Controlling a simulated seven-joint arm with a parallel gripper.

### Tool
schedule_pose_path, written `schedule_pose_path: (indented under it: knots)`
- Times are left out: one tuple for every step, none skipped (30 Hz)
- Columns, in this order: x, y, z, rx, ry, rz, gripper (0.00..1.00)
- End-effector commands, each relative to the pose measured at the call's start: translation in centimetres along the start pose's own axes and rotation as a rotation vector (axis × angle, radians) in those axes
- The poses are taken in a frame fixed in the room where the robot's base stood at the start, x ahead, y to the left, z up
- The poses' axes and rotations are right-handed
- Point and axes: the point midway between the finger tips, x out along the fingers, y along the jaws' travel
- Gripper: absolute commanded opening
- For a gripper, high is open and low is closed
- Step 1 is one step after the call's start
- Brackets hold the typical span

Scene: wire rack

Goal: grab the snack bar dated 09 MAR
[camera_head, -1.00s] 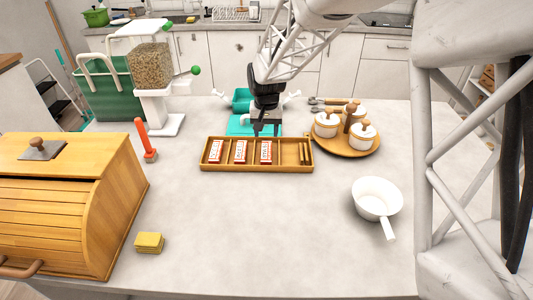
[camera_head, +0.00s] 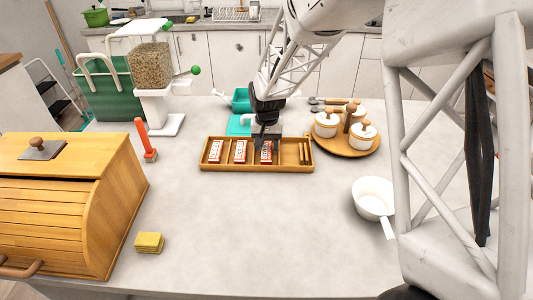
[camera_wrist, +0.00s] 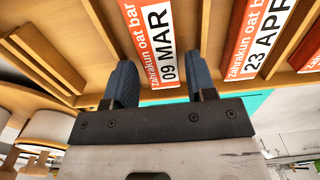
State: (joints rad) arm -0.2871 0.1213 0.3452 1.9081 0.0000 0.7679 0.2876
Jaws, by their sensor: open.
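The snack bar dated 09 MAR (camera_wrist: 155,40) is a red and white bar lying in a compartment of the wooden tray (camera_head: 222,168). In the wrist view its date reads clearly between my two fingers. In the head view it is the rightmost of the three bars (camera_head: 266,156), partly covered by my gripper (camera_head: 266,143). My gripper is open, with one dark finger on each side of the bar; it also shows in the wrist view (camera_wrist: 163,82). I cannot tell how deep the fingertips reach. A bar dated 23 APR (camera_wrist: 262,35) lies in the neighbouring compartment.
Another bar (camera_head: 215,152) lies at the tray's left end. Tray dividers stand between the bars. A round wooden board (camera_head: 345,150) with white jars is to the right, a white pan (camera_head: 373,197) nearer. The front counter (camera_head: 250,225) is mostly clear.

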Motion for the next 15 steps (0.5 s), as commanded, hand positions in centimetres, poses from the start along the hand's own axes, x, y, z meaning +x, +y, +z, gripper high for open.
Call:
schedule_pose_path:
  knots:
    - [0.46, 0.00, 0.01, 0.000, -0.001, 0.000, 0.51]
    - [0.65, -0.01, 0.00, 0.000, -0.001, 0.000, 0.51]
    - [0.85, -0.01, -0.01, 0.000, 0.000, 0.000, 0.51]
    - [0.94, -0.01, -0.02, 0.000, 0.001, 0.000, 0.51]
    - [1.01, -0.01, -0.03, 0.000, 0.001, 0.000, 0.51]
    - [1.06, -0.01, -0.03, 0.000, 0.001, 0.000, 0.51]
    - [1.07, -0.01, -0.03, 0.000, 0.001, 0.000, 0.51]
    - [1.07, -0.02, -0.03, 0.000, 0.001, 0.000, 0.51]
    - [1.06, -0.02, -0.03, 0.000, 0.001, 0.000, 0.51]
    - [1.06, -0.02, -0.02, 0.000, 0.001, 0.000, 0.51]
    - [1.06, -0.02, -0.02, 0.000, 0.001, 0.000, 0.51]
    - [1.06, -0.02, -0.02, 0.000, 0.001, 0.000, 0.51]
    - [1.06, -0.02, -0.02, 0.000, 0.001, 0.000, 0.51]
    - [1.06, -0.02, -0.02, 0.000, 0.001, 0.000, 0.51]
    - [1.06, -0.02, -0.02, 0.000, 0.001, 0.000, 0.51]
